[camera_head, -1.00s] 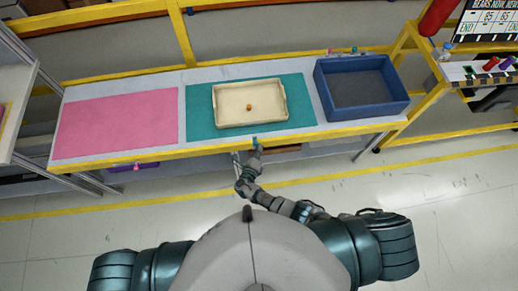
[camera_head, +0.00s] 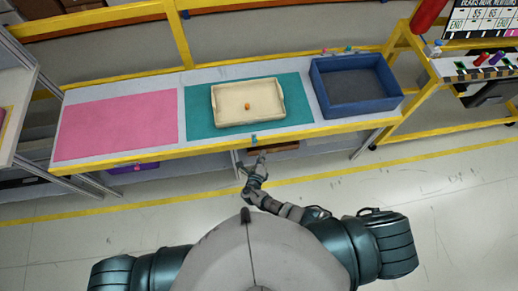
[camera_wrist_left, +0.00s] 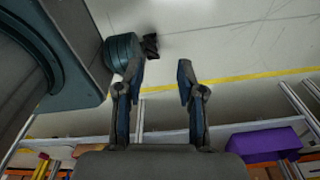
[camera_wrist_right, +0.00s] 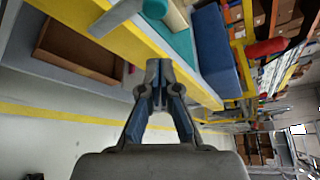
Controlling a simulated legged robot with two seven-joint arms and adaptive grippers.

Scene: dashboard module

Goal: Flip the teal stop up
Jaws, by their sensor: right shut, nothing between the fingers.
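The teal stop (camera_head: 254,140) is on the yellow front rail of the table, in front of the teal mat. In the right wrist view its teal end (camera_wrist_right: 155,8) and grey bar (camera_wrist_right: 116,17) cross the rail, with the teal end toward the tabletop. It looks turned up. My right gripper (camera_head: 262,156) is just below and in front of it, apart from it in the head view. In the right wrist view this gripper (camera_wrist_right: 159,72) is shut and empty. My left gripper (camera_wrist_left: 165,75) is open and empty, seen only in the left wrist view.
A cream tray (camera_head: 217,108) with a small orange object (camera_head: 247,106) sits on the teal mat (camera_head: 198,118). A blue bin (camera_head: 362,108) is to its right, a pink mat (camera_head: 115,123) to its left. A pink stop (camera_head: 137,168) hangs at the front rail. Floor in front is clear.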

